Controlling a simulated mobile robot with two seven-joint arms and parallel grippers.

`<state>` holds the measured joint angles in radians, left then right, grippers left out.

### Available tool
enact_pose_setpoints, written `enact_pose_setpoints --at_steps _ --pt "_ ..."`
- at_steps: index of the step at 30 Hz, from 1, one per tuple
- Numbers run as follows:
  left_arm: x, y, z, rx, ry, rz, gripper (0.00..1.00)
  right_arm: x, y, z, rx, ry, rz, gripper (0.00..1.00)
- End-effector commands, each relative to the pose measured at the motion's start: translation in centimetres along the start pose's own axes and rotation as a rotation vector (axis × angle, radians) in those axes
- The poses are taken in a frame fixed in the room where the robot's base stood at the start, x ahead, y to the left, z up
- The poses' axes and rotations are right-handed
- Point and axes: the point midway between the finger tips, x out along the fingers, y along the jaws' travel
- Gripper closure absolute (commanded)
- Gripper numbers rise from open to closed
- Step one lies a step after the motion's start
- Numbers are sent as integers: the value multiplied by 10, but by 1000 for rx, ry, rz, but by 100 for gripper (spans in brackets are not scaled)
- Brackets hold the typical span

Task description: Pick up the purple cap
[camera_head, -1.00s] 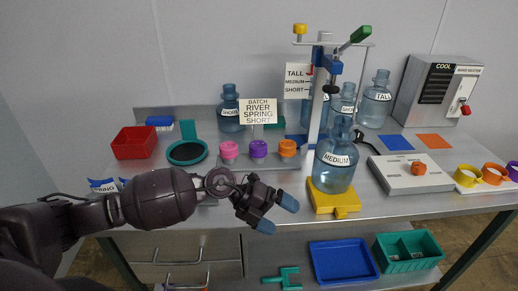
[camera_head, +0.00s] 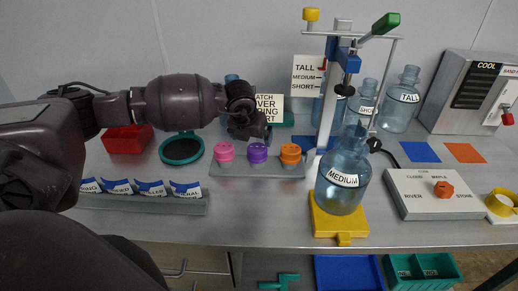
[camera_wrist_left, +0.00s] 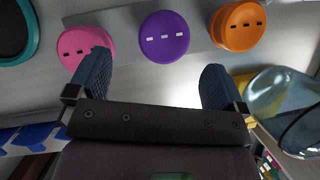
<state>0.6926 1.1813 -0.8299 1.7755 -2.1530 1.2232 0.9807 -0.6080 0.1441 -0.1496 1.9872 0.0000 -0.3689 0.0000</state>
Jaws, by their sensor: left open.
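The purple cap (camera_head: 257,154) sits between the pink cap (camera_head: 224,152) and the orange cap (camera_head: 290,154) on a grey holder (camera_head: 235,170). My left gripper (camera_head: 252,133) is just above and behind the purple cap in the head view. In the left wrist view its two blue fingers are spread wide and nothing is between them (camera_wrist_left: 155,80). The purple cap (camera_wrist_left: 164,38) shows beyond the fingertips, roughly centred between them, with three light marks on its top. My right gripper is not in view.
A medium jug (camera_head: 342,185) stands on a yellow platform (camera_head: 340,224) to the right of the caps. A capping stand (camera_head: 331,100) rises behind it. A label rack (camera_head: 150,203) lies at the front left. A batch sign (camera_head: 268,103) is partly hidden by my arm.

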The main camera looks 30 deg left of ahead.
Motion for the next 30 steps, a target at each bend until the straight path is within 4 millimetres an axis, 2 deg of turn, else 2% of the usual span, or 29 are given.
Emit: enact_pose_setpoints --at_steps 3,7,11,21,30 --pt "16 0 0 0 1 0 3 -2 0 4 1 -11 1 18" --pt "25 -1 0 1 1 -1 3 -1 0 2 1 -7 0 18" --pt "32 -2 0 1 2 -1 3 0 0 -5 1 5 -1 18" --pt "73 -6 -1 1 1 -2 3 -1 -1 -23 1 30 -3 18" --pt "79 -6 0 1 0 -2 3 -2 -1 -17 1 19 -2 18"
